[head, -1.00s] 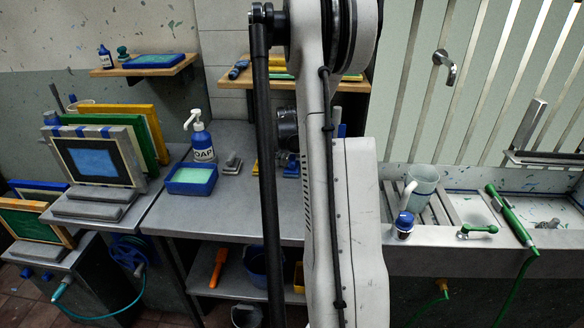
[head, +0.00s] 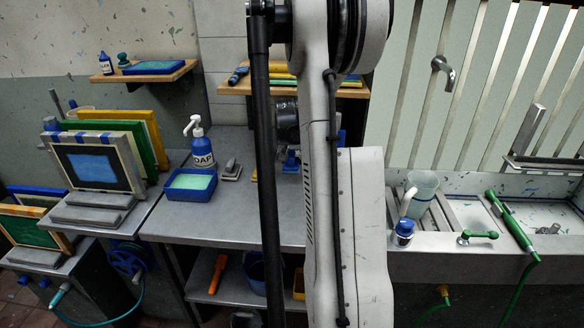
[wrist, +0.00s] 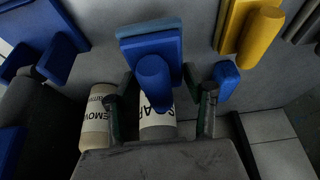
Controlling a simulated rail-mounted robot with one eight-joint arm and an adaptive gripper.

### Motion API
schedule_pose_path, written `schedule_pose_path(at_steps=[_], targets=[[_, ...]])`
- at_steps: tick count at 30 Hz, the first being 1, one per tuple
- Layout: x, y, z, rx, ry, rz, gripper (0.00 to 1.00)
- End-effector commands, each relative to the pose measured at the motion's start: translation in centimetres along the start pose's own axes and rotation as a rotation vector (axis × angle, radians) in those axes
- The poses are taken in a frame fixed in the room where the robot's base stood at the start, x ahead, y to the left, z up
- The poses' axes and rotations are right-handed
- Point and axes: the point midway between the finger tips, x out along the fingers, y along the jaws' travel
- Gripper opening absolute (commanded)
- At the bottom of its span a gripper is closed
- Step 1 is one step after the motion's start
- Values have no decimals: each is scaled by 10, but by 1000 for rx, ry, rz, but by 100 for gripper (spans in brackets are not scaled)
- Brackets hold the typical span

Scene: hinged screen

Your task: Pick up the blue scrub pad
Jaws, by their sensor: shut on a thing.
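The blue scrub pad (wrist: 139,48) is in the upper middle of the wrist view, a layered blue block with a rounded handle toward the camera. My gripper (wrist: 165,88) has its two dark fingers on either side of that handle and is shut on it. Whether the pad touches the surface behind it cannot be told. In the head view my arm hides most of the gripper and the pad.
A yellow pad (wrist: 260,35) and a smaller blue piece (wrist: 226,80) lie close on the right. Two labelled bottles, one marked remover (wrist: 96,120), show below. A soap bottle (head: 203,150) and blue tray (head: 190,185) stand on the grey table (head: 225,215).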

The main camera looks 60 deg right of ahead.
Motion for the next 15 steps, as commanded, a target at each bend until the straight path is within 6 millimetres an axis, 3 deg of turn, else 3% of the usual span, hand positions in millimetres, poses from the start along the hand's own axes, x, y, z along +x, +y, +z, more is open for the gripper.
schedule_pose_path(at_steps=[9, 15], targets=[[-58, -49, 34, -4, 0, -1, 20], [-83, -69, 47, -3, -1, -1, 20]])
